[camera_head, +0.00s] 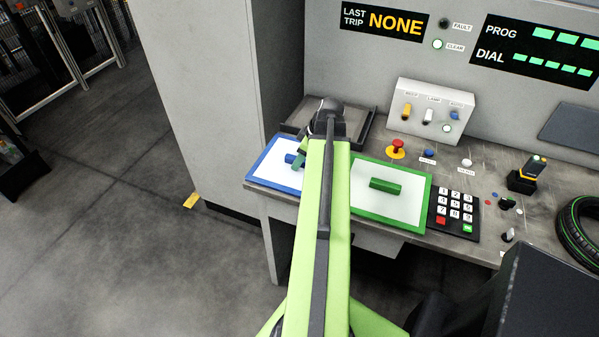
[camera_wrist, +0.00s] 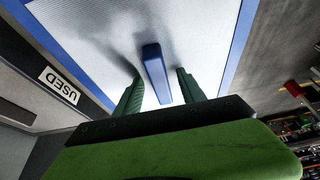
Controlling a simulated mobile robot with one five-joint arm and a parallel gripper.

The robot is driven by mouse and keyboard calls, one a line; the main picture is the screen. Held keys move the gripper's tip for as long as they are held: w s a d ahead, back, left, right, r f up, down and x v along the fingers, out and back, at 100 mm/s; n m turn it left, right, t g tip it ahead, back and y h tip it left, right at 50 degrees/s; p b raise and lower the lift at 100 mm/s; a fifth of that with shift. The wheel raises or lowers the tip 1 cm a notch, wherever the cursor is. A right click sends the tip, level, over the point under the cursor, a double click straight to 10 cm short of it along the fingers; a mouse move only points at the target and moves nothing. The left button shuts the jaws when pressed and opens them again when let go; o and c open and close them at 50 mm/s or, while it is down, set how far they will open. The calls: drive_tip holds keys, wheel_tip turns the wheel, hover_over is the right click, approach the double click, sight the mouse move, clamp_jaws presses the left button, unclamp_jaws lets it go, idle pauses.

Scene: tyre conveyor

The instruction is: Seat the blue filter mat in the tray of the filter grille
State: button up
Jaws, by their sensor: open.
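The blue filter mat (camera_head: 268,171) is a white pad with a blue frame. It lies flat at the left end of the desk, and my arm covers its right part. Its blue bar handle (camera_wrist: 155,72) stands up between my gripper's green fingers (camera_wrist: 158,78) in the wrist view. The fingers are open, with a gap on each side of the handle. In the head view my gripper (camera_head: 301,157) is over the mat, partly hidden by my arm. A shallow dark tray (camera_head: 360,122) is behind, at the back of the desk; I cannot tell whether it is the filter grille's.
A green-framed mat with a green handle (camera_head: 385,185) lies to the right. Beyond it are a keypad (camera_head: 455,213), a red mushroom button (camera_head: 397,147), a switch box (camera_head: 432,110) and a tyre (camera_head: 580,228). A "USED" label (camera_wrist: 60,85) shows left in the wrist view.

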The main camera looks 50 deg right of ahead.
idle(0.4)
clamp_jaws()
